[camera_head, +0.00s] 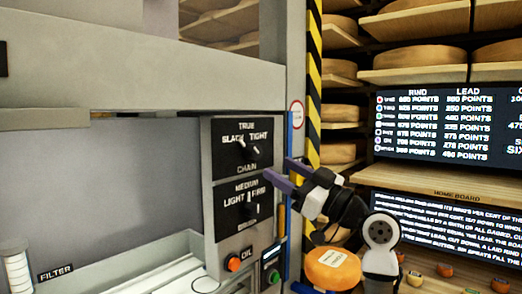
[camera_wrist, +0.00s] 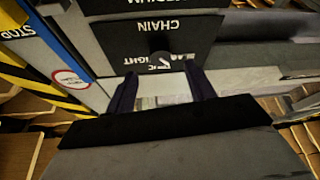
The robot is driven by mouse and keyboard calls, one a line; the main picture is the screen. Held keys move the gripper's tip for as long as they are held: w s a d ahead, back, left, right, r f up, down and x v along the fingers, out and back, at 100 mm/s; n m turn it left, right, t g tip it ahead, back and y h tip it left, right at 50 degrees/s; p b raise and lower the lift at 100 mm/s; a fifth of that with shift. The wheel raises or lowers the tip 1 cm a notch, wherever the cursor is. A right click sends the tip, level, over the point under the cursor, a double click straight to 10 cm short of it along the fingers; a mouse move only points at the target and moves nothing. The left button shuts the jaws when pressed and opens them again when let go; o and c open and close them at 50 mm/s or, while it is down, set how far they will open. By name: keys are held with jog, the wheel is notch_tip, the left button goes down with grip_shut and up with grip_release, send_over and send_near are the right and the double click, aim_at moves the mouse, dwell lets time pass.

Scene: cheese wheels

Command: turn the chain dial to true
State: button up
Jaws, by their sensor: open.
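The chain dial (camera_head: 247,148) is a black knob on a black plate on the grey machine's panel. TRUE is printed above it, SLACK to its left, TIGHT to its right and CHAIN below. Its white mark seems to point up and left, toward SLACK. My gripper (camera_head: 276,168) is open, with its dark purple fingers in front of the panel, right of and below the dial. The wrist view shows the plate upside down. There the dial (camera_wrist: 160,59) lies just beyond and between the open fingertips (camera_wrist: 160,77), apparently not gripped.
The brush dial (camera_head: 250,209) sits just below. An orange OIL button (camera_head: 233,264) and a green-lit box (camera_head: 271,276) are lower down. A striped post (camera_head: 314,100), cheese shelves (camera_head: 415,70) and text boards (camera_head: 445,127) stand to the right. An orange-topped wheel (camera_head: 332,268) lies below my arm.

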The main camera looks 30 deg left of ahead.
aim_at(258, 155)
jog(key=p+x, duration=0.2)
jog(key=x, duration=0.4)
jog(key=shift+a, duration=0.3)
jog(key=c, duration=1)
